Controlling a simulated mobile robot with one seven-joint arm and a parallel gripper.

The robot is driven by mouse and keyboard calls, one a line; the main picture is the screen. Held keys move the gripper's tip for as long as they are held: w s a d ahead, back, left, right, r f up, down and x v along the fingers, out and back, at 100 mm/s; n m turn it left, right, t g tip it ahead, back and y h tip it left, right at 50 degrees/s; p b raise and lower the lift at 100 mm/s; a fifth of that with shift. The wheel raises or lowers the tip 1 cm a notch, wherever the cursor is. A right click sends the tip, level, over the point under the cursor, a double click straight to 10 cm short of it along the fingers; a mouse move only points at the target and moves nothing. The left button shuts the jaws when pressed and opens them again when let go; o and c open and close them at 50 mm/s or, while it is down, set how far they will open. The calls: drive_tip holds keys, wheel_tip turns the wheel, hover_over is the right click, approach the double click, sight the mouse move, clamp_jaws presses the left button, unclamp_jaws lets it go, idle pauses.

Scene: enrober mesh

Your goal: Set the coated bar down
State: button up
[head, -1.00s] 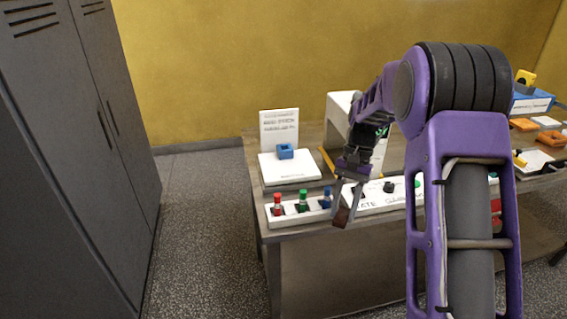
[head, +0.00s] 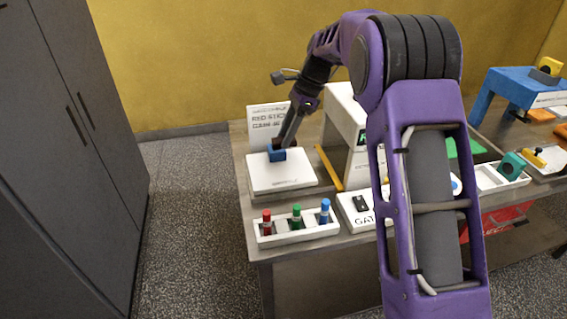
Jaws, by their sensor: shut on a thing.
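My gripper (head: 290,136) is at the left end of the table, just above the small blue block-shaped holder (head: 277,154) on a white square plate (head: 283,178). It is shut on the coated bar, a dark brown piece. Little of the bar shows at the fingertips, at the top of the blue holder. I cannot tell whether the bar is in the holder, touching it or just above it.
A white sign (head: 262,123) stands behind the plate. A white rack (head: 298,232) with red, green and blue sticks is in front. A yellow strip (head: 328,168) and a white machine (head: 342,130) stand to the right. Grey lockers (head: 60,150) are at far left.

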sight(281, 174)
drive_tip(key=shift+w+f, duration=0.15)
drive_tip(key=shift+f, duration=0.05)
wheel_tip(281, 174, down, 10)
drive_tip(key=shift+r+b, duration=0.25)
drive_tip(key=shift+b, duration=0.1)
drive_tip(key=o, duration=1)
drive_tip(key=shift+f, duration=0.15)
drive_tip(key=v, duration=1.2)
drive_tip(key=shift+d+p, duration=0.1)
drive_tip(key=shift+p, duration=0.3)
